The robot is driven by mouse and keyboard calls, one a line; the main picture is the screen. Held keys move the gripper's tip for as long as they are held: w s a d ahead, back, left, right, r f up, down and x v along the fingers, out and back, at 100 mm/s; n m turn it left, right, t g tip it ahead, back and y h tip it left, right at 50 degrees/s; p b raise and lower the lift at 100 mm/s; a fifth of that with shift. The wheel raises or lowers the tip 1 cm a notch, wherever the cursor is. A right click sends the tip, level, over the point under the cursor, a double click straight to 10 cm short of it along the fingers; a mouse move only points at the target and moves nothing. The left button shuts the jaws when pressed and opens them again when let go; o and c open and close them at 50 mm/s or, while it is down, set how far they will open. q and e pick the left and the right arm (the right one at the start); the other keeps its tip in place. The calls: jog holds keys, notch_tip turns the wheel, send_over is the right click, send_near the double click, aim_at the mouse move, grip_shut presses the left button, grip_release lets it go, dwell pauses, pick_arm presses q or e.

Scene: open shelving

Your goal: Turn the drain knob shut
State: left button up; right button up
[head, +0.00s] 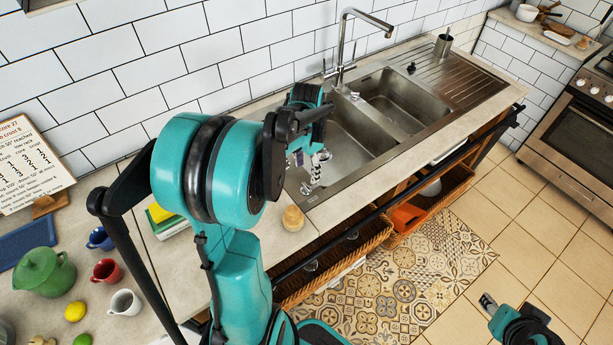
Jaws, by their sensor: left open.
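The steel double-basin sink (340,183) is set in the counter along the tiled wall. A small dark knob-like piece (411,68) stands at the sink's right rim; I cannot tell whether it is the drain knob or how it is turned. My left gripper (314,170) points down over the left side of the near basin, open, with nothing seen between its fingers. My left arm hides the left rim of the sink. My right gripper (488,303) is low at the right, over the floor, far from the sink; its jaw state is unclear.
A tall faucet (342,45) rises behind the basins. A small wooden-looking jar (293,218) stands on the counter near the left gripper. A green pot (45,272) and several cups are at the left. Floor at right is free.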

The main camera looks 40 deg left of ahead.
aim_at(306, 186)
pick_arm(q)
jog(key=shift+a+f, duration=0.2)
jog(key=shift+f, duration=0.15)
notch_tip(306, 186, down, 7)
jog(key=b, duration=0.2)
jog(key=shift+f+b, duration=0.15)
jog(key=shift+b, duration=0.25)
jog(key=c, duration=1.2)
